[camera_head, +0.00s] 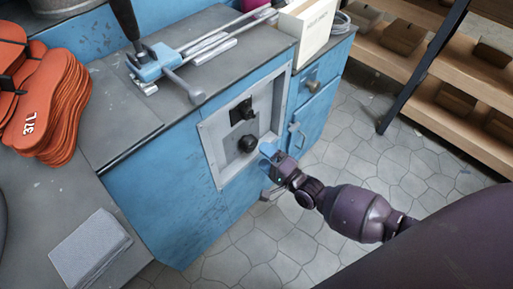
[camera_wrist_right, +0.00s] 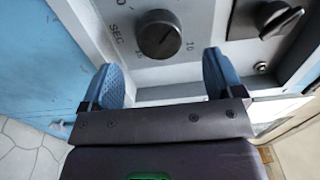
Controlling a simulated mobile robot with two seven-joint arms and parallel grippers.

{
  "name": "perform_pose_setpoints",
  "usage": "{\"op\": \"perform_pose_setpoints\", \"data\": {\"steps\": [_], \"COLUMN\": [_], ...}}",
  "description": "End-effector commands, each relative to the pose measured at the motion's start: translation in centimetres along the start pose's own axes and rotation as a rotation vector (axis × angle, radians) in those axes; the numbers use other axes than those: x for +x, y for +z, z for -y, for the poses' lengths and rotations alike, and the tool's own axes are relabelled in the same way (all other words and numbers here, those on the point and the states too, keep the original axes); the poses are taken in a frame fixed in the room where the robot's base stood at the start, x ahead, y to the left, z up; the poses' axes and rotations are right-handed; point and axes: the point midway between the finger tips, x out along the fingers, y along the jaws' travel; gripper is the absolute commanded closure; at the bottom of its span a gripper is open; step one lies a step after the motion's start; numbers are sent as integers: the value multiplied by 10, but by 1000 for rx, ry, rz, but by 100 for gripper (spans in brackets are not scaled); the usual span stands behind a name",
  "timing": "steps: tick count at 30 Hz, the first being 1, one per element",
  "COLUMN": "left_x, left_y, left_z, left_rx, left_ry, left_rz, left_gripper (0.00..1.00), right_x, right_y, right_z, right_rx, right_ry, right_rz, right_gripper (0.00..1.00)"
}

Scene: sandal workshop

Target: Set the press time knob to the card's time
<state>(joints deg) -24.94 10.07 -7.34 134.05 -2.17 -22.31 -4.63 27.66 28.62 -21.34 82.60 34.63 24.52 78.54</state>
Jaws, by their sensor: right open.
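The press time knob (camera_head: 247,144) is a round black knob on a grey panel (camera_head: 213,150) set in the blue cabinet front. No time card is readable. My left gripper is not in view.
The press lever (camera_head: 165,64) and metal bars lie on the grey bench top. Orange soles (camera_head: 45,105) are stacked at left, near a grey block (camera_head: 90,248). A cream box (camera_head: 306,30) stands at the back. Wooden shelves (camera_head: 455,105) are at right; the floor between is clear.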

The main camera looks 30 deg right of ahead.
Motion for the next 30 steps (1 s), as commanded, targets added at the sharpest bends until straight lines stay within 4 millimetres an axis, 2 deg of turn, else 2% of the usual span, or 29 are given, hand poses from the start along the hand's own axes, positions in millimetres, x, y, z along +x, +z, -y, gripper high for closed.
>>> {"op": "perform_pose_setpoints", "data": {"steps": [3, 9, 26, 30], "left_x": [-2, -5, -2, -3], "left_y": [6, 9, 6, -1], "left_z": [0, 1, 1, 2], "left_rx": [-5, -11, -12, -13], "left_ry": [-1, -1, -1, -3], "left_rz": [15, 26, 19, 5], "left_gripper": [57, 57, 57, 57], "right_x": [-18, -36, -40, -42], "right_y": [-1, 0, 0, 3], "right_z": [2, 1, 0, 5], "right_rx": [-1, 0, 0, -21], "right_ry": [-1, 0, 0, 5], "right_rz": [0, 0, 0, 1], "right_gripper": [14, 14, 14, 14]}}
